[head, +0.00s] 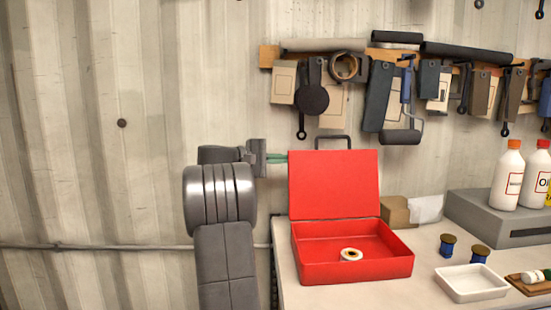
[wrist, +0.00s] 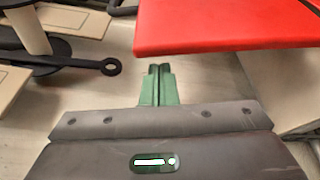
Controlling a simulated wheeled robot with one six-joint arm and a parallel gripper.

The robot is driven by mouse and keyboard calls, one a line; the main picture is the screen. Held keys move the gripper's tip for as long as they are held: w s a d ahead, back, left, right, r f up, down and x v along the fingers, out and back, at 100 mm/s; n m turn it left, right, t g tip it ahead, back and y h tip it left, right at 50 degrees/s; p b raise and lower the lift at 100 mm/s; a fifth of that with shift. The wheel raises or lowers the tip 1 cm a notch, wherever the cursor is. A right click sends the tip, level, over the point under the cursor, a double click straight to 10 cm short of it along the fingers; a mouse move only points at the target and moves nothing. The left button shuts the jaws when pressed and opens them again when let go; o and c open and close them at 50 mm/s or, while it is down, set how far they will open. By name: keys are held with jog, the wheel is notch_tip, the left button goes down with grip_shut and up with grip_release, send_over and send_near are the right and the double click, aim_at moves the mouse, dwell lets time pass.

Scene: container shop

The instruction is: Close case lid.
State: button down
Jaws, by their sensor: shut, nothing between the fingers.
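The red case (head: 355,272) stands open on the bench, its lid (head: 333,183) raised roughly upright at the back. A dark handle (head: 333,138) shows above the lid's top edge. A white ring-shaped roll (head: 350,254) lies inside the case. My gripper (head: 279,159), with green fingers, is at the upper left edge of the lid. In the wrist view my gripper (wrist: 158,84) is shut and empty, with the red lid (wrist: 225,25) ahead and to the right. I cannot tell whether the fingertips touch the lid.
The bench (head: 365,297) also holds two blue spools (head: 447,245), a white tray (head: 471,282), a cardboard box (head: 395,212) and a grey case (head: 495,217) bearing bottles (head: 508,175). Tools hang on a wall rack (head: 400,55) above the lid.

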jog(key=shift+s+d, duration=0.1)
jog(key=shift+s, duration=0.3)
jog(key=shift+s, duration=0.1)
jog(key=s+f+m+h+b, duration=0.1)
jog(key=s+m+h+b, duration=0.2)
jog(key=s+m+b, duration=1.25)
jog(key=shift+s+f+m+g+h+b, duration=0.55)
jog(key=shift+s+f+b, duration=1.45)
jog(key=shift+b, duration=3.05)
jog(key=shift+s+f+m+g+h+b, duration=0.45)
jog(key=shift+s+f+b, duration=0.8)
jog(key=shift+f+b, duration=2.65)
jog(key=shift+s+f+m+g+h+b, duration=0.25)
jog(key=shift+s+f+m+b, duration=1.05)
jog(key=shift+b, duration=4.95)
jog(key=shift+s+r+n, duration=0.1)
jog(key=shift+s+n, duration=0.25)
jog(key=shift+n, duration=0.2)
